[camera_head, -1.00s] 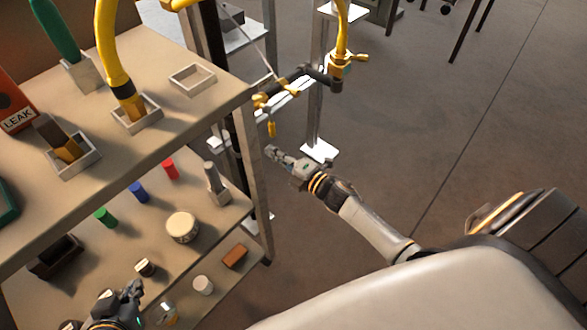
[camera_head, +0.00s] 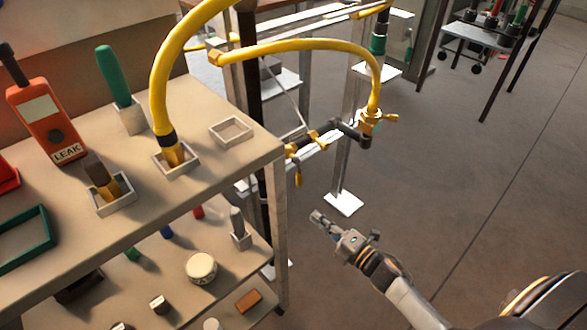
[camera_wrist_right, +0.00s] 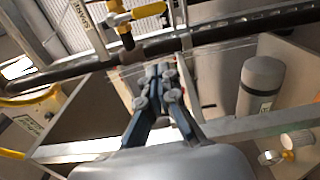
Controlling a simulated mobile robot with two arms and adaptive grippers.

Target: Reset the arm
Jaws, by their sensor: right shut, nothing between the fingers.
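My right gripper (camera_head: 318,217) is in the open space right of the shelf, below the pipe frame, with its fingers together and nothing between them. In the right wrist view, the closed fingers (camera_wrist_right: 160,72) point towards a dark horizontal pipe (camera_wrist_right: 80,67); I cannot tell how far off it is. My right forearm comes in from the lower right in the head view. My left gripper does not show clearly in the head view.
The shelf unit (camera_head: 130,222) fills the left, holding an orange leak detector (camera_head: 47,120) and several tools. A yellow hose (camera_head: 290,46) arches to the pipe fittings (camera_head: 366,125). The metal frame foot (camera_head: 343,203) stands nearby. Floor (camera_head: 465,170) on the right is clear.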

